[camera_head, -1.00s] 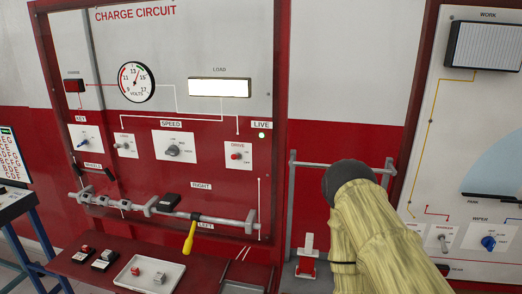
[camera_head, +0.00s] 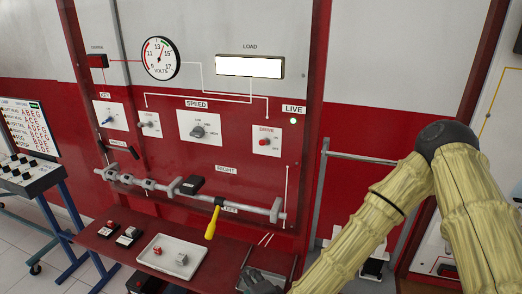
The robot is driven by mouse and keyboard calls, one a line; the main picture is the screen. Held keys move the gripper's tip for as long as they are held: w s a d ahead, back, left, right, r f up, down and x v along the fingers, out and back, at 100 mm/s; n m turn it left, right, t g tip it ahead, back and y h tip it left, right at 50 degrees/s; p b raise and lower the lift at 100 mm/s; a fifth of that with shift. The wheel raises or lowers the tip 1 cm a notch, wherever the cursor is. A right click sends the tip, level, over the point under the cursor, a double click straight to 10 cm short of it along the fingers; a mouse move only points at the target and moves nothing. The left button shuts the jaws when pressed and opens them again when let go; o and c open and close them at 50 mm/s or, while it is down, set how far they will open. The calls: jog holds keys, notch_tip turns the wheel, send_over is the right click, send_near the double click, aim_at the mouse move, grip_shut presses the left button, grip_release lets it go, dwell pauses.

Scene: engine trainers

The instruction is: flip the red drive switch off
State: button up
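The red drive switch (camera_head: 264,142) is a small red knob on a white plate, under the DRIVE label on the right of the red panel (camera_head: 240,165). Its exact lever position is too small to tell. A green light (camera_head: 294,121) glows under the LIVE label, up and right of the switch. My arm, in a pale ribbed cover, comes in from the right. A dark grey part that looks like my gripper (camera_head: 262,283) shows at the bottom edge, well below the switch and apart from it. Its fingers are mostly cut off by the frame.
A grey horizontal bar (camera_head: 240,208) with a yellow-handled lever (camera_head: 212,222) crosses the panel below the switch. A red shelf with a white tray (camera_head: 172,256) juts out beneath. A speed knob (camera_head: 198,131) sits left of the switch. A metal rail (camera_head: 370,157) stands at right.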

jog(key=w+a+r+m+t, duration=0.1)
jog(key=w+r+m+t, duration=0.45)
jog(key=r, duration=0.85)
jog(key=m+t+h+p, duration=0.1)
jog(key=m+t+h, duration=0.1)
jog(key=m+h, duration=0.5)
send_near(262, 144)
jog(key=d+m+y, duration=0.1)
jog(key=m+y, duration=0.1)
jog(key=w+p, duration=0.2)
jog(key=w, duration=0.2)
jog(key=w+p, duration=0.2)
jog(key=w, duration=0.3)
jog(key=shift+w+d+r, duration=0.2)
jog(key=shift+w, duration=0.15)
jog(key=shift+w+f, duration=0.15)
jog(key=shift+w, duration=0.5)
grip_shut()
